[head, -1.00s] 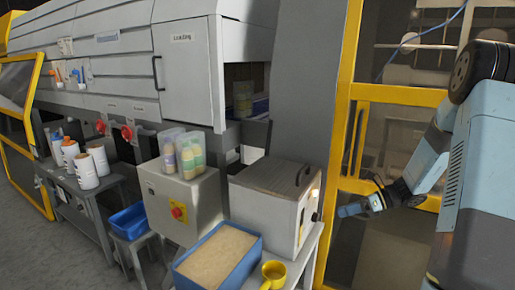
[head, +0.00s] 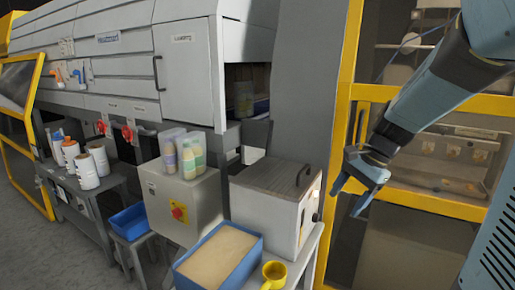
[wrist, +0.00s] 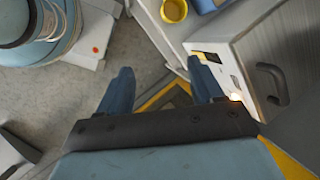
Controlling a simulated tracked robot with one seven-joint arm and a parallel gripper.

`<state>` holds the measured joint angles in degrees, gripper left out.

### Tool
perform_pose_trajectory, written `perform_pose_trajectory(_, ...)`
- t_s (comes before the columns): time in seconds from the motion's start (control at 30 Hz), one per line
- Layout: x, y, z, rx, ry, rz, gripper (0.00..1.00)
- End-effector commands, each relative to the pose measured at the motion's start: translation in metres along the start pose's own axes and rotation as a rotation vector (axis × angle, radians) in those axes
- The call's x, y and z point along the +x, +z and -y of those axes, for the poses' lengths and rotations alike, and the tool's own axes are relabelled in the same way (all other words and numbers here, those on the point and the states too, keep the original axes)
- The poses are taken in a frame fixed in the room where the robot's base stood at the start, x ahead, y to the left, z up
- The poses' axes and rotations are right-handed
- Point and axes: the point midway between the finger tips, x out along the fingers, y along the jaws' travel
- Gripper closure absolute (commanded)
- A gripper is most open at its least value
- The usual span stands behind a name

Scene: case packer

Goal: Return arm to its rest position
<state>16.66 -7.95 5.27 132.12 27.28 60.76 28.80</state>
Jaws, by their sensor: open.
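My gripper (head: 358,193) is at the right in the head view, in front of the yellow-framed guard door and pointing down and left. Its two blue fingers are apart with nothing between them. In the wrist view my gripper (wrist: 158,88) is also open and empty, with the floor and a yellow strip beyond the fingers. My arm comes down from the upper right corner of the head view.
A grey box with a handle (head: 275,208) stands left of my gripper. A yellow cup (head: 273,274) and a blue tray of granular material (head: 252,257) are in front of it. The yellow door frame (head: 420,199) is behind my arm. Floor shows in the wrist view.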

Motion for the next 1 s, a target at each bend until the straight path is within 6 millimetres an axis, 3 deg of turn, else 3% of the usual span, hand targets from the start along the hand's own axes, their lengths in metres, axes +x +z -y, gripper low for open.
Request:
perform_pose_trajectory(0.2,-0.024,0.032,-0.021,-0.271,0.028,-0.152,0.34)
perform_pose_trajectory(0.6,-0.063,0.076,-0.066,-0.75,0.095,-0.425,0.34)
perform_pose_trajectory(1.0,-0.083,0.093,-0.094,-1.019,0.148,-0.591,0.34)
